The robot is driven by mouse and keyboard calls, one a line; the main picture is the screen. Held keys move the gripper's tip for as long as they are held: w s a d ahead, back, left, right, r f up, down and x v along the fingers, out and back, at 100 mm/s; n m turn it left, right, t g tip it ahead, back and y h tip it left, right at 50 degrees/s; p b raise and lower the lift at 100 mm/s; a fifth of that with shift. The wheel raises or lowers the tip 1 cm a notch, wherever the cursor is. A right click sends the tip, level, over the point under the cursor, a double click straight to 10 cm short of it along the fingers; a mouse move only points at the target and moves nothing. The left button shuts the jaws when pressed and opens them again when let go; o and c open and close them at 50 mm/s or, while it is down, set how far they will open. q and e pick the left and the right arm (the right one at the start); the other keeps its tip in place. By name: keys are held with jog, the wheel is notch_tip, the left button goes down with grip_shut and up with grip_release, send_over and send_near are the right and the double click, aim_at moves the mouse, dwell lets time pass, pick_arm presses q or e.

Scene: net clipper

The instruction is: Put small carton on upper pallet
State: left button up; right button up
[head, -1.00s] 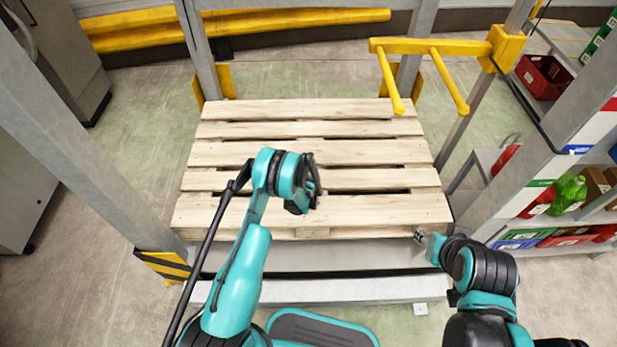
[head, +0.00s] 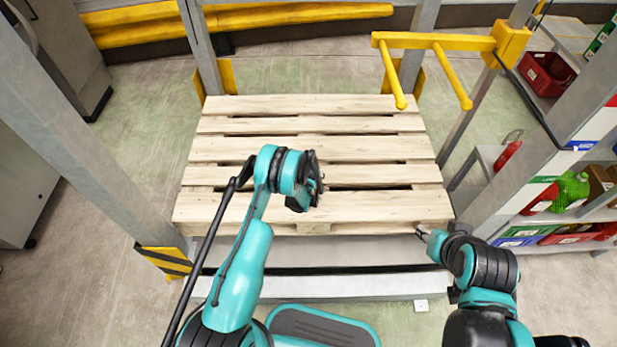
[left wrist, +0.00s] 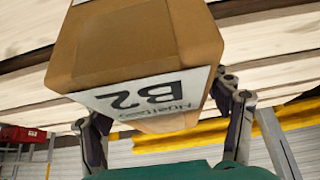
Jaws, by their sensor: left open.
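A brown carton (left wrist: 150,40) with a white label reading "B2" fills the upper middle of the left wrist view. My left gripper (left wrist: 168,125) is open, with one finger to each side of the carton's near end. I cannot tell whether either finger touches it. In the head view my left gripper (head: 312,182) is over the middle of the wooden pallet (head: 300,125). No carton can be made out there. My right gripper (head: 421,233) is at the pallet's front right corner. It is too small to tell whether it is open.
The pallet top looks bare in the head view. Grey posts stand around it. A yellow forked bracket (head: 435,42) reaches over its back right corner.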

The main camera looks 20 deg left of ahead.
pick_arm(q)
jog(key=p+v, duration=0.3)
jog(key=v, duration=0.8)
jog(key=shift+r+p, duration=0.35)
jog(key=shift+r, duration=0.05)
jog(key=s+r+m, duration=0.1)
jog(key=s+r, duration=0.2)
jog(key=r, duration=1)
jog(key=s+r, duration=0.4)
jog(key=r, duration=1)
jog(key=s+r+m+h, duration=0.1)
jog(key=s+r, duration=0.8)
jog(key=s, duration=0.2)
jog(key=s+d+r+m, duration=0.1)
jog(key=s, duration=1.2)
jog(key=shift+s+t+h, duration=0.25)
jog(key=shift+t+h, duration=0.15)
